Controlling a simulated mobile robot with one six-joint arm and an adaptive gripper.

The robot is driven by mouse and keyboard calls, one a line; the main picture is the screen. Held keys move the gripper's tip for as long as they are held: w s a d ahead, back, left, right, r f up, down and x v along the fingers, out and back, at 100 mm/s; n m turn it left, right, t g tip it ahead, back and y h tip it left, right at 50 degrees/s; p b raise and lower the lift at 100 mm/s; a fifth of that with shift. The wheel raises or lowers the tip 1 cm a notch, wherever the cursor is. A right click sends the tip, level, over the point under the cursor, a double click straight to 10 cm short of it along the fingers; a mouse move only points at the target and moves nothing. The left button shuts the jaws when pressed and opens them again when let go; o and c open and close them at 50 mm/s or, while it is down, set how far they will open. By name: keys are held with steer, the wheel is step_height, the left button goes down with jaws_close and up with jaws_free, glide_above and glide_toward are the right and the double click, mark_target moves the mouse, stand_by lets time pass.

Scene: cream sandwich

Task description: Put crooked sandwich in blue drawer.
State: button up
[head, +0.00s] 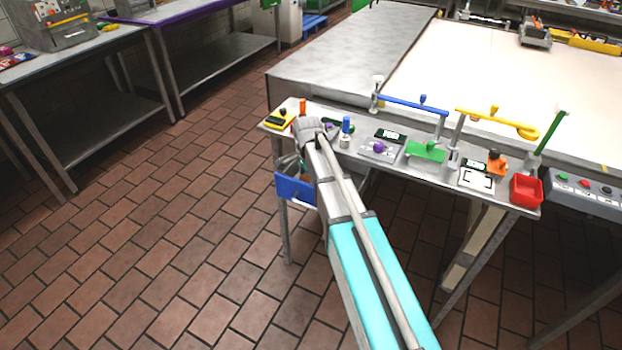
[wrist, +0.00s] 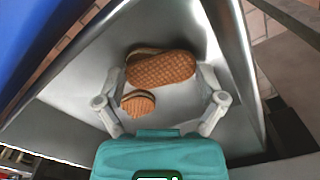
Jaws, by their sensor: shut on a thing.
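The blue drawer (head: 294,188) hangs open under the left end of the work table in the head view. Its blue front (wrist: 30,35) fills the upper left of the wrist view, beside a grey metal interior. My gripper (wrist: 160,80) is over this interior, its two fingers on either side of the crooked sandwich (wrist: 165,69), a brown waffle-patterned piece with layers out of line. The gripper is shut on it. In the head view my arm hides the gripper tips and sandwich.
The narrow table (head: 375,172) above carries several coloured fixtures, a green plate (head: 426,151) and a red bin (head: 526,189). A table leg (head: 285,230) stands below the drawer. Open tiled floor (head: 170,230) lies to the left.

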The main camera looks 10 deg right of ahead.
mark_target(308, 180)
steer(key=shift+f, duration=0.15)
steer(key=o, duration=0.5)
steer(key=shift+c, duration=0.2)
step_height(308, 180, up, 12)
steer(key=p, duration=1.2)
stand_by(0.7)
